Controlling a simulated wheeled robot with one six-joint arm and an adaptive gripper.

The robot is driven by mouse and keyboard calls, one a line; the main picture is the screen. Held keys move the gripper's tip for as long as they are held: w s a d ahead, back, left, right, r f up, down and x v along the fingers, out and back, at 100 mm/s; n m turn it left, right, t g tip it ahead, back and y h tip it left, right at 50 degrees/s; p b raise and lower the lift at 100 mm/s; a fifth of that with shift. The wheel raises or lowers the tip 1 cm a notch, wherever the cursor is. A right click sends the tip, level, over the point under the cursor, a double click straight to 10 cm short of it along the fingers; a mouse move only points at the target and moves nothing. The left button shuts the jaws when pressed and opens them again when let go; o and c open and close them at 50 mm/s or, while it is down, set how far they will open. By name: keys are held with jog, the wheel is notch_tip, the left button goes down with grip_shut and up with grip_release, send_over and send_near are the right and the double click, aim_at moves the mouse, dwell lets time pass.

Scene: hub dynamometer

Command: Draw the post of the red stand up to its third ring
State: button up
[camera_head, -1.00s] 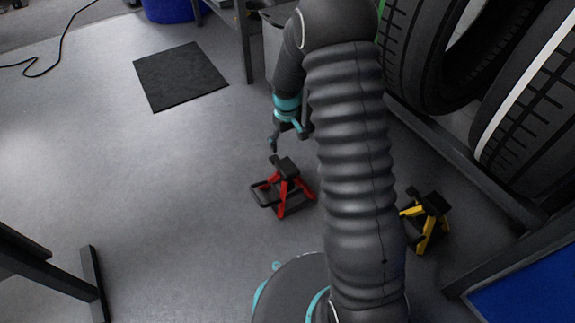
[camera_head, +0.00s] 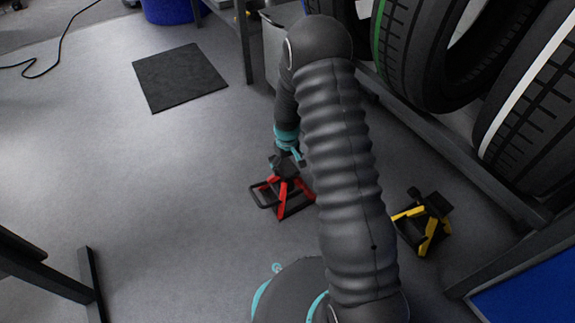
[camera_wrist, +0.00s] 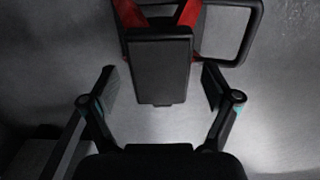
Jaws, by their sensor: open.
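The red stand (camera_head: 284,197) stands upright on the grey floor, with red legs, a black base loop and a dark top. In the wrist view its black saddle (camera_wrist: 160,75) hangs between my two fingers, with a red leg (camera_wrist: 130,14) behind it. My gripper (camera_wrist: 160,88) is open, one finger on each side of the saddle, with a visible gap on both sides. In the head view my gripper (camera_head: 286,163) is right at the top of the stand and partly covers it. The post and its rings cannot be made out.
A yellow stand (camera_head: 428,222) stands to the right, beyond my arm. Large tyres (camera_head: 440,50) on a dark rail fill the upper right. A dark mat (camera_head: 180,76) lies on the floor at the upper left. The floor left of the red stand is clear.

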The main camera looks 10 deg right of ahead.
aim_at(287, 166)
grip_shut()
notch_tip(287, 166, up, 10)
jog(key=p, duration=0.4)
grip_release()
